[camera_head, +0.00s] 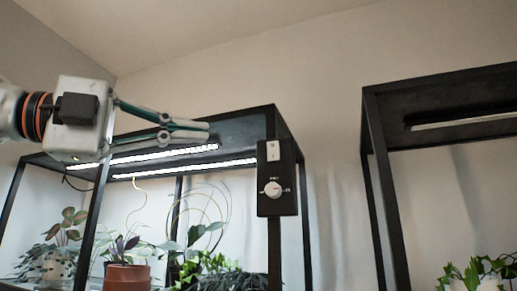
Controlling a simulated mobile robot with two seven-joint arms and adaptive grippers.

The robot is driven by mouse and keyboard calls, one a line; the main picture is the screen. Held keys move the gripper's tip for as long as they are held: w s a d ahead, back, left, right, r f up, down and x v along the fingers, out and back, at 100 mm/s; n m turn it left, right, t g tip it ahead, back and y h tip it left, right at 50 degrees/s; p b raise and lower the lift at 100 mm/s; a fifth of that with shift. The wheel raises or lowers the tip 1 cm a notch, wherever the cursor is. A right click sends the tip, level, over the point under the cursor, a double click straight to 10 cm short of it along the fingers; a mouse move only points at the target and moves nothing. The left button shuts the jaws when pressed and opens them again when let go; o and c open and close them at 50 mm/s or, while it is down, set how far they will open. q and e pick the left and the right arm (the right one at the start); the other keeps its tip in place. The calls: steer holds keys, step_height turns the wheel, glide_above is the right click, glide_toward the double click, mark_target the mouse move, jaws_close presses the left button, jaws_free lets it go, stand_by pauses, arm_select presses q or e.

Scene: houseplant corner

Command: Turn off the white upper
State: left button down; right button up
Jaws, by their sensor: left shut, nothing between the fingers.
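A black control box (277,205) is fixed to the front post of the left shelf frame. A small white upper switch (273,151) sits near its top, and a round white dial (272,189) is below it. I cannot read the switch's position. My right gripper is out of view.
Potted plants, one in a terracotta pot (127,276), stand under the lit strips. A second black frame (385,190) with another light strip (465,121) stands at the right. Bare wall (335,190) shows between the frames.

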mark_target(273, 151)
arm_select(q)
steer(key=shift+a+r, duration=0.1)
steer(key=shift+r, duration=0.05)
steer(key=shift+s, duration=0.1)
steer(key=shift+w+a+p+x, duration=0.2)
steer(key=shift+w+p+x, duration=0.3)
steer(key=shift+x, duration=1.65)
steer(key=shift+w+a+p+x, duration=0.3)
steer(key=shift+p+x, duration=0.2)
steer(key=shift+x, duration=1.65)
steer(key=shift+w+a+p+x, duration=0.15)
steer(key=shift+w+p+x, duration=0.35)
steer(key=shift+x, duration=1.65)
steer(key=shift+r, duration=0.1)
